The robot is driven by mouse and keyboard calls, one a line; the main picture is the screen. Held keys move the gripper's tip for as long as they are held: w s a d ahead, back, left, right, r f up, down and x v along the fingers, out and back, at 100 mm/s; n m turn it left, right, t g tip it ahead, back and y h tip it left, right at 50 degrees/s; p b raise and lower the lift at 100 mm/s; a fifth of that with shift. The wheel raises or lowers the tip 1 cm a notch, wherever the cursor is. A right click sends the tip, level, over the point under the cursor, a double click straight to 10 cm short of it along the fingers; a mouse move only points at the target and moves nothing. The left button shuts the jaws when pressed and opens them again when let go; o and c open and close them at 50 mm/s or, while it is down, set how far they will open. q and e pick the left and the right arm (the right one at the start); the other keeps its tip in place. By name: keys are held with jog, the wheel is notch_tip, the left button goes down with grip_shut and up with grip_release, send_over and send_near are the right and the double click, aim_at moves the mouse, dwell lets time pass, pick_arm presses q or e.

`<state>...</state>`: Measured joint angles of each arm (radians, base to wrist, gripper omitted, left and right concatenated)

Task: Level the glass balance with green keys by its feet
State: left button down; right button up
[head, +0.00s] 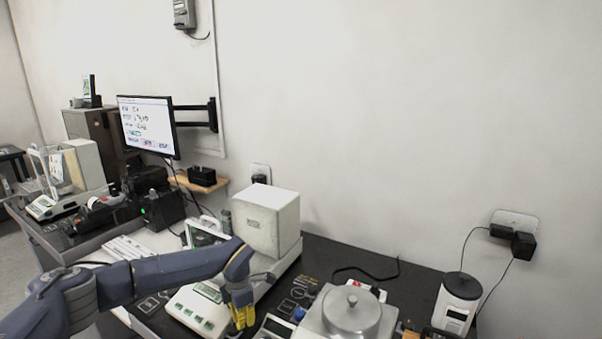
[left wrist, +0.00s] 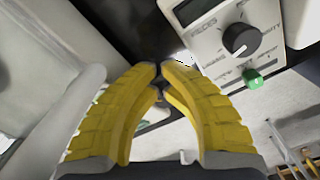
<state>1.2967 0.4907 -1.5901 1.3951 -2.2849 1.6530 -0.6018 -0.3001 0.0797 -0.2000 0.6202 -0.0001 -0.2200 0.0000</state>
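The balance with green keys (head: 194,309) stands on the dark table, its front panel with a small display and several green keys facing me. Its pale boxy housing (head: 268,222) rises behind, partly crossed by my left arm. My left gripper (head: 243,318) points down just right of the green-keyed panel. In the left wrist view its yellow fingers (left wrist: 160,70) come together at the tips, with nothing clearly held. The balance's feet and level bubble cannot be made out. My right gripper is not in view.
A device with a black knob (left wrist: 240,40) and a green button is close to the fingers in the wrist view. A silver round-lidded instrument (head: 351,312) and a white canister (head: 457,302) stand to the right. Another glass balance (head: 62,180) is at far left, near a monitor (head: 147,125).

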pick_arm(q)
jog(key=shift+s+f, duration=0.4)
jog(key=shift+s, duration=0.2)
dwell(0.7)
jog(key=shift+w+d+r, duration=0.1)
jog(key=shift+w+d, duration=0.1)
jog(key=shift+d, duration=0.1)
jog(key=shift+r, duration=0.3)
jog(key=shift+w+d+r, duration=0.1)
jog(key=shift+w+r, duration=0.05)
jog(key=shift+r, duration=1.35)
jog(key=shift+w+r, duration=0.1)
jog(key=shift+r, duration=1.35)
jog(key=shift+s+a+f, duration=0.1)
jog(key=shift+a+f, duration=0.05)
jog(key=shift+f, duration=1.4)
jog(key=shift+s+a+f, duration=0.1)
jog(key=shift+a+f, duration=0.05)
jog(key=shift+f, duration=1.35)
